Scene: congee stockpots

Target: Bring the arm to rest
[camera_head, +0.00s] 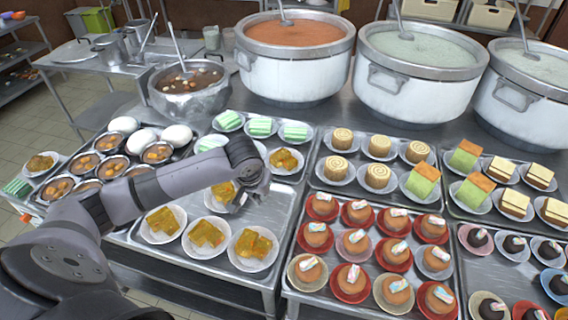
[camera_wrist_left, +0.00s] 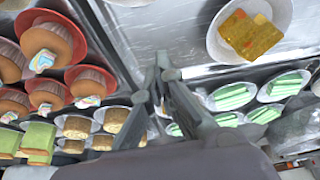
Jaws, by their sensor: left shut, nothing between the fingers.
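My left arm comes in from the left in the head view, and its gripper (camera_head: 240,203) hangs over the metal tray (camera_head: 272,212) with plates of golden-brown cake. In the left wrist view the gripper's fingers (camera_wrist_left: 163,70) are shut with nothing between them, above a bare part of the tray. A plate of golden cake (camera_wrist_left: 248,32) lies to the right of the fingers there. One cake plate (camera_head: 222,194) is partly hidden behind the gripper in the head view. My right gripper is in neither view.
Large stockpots (camera_head: 295,75) with ladles stand along the back. Trays of red-plated cupcakes (camera_head: 352,245), rolls (camera_head: 378,177) and green cakes (camera_head: 261,127) crowd the counter. Bowls and white buns (camera_head: 143,141) stand at the left, beside a smaller pot (camera_head: 190,100).

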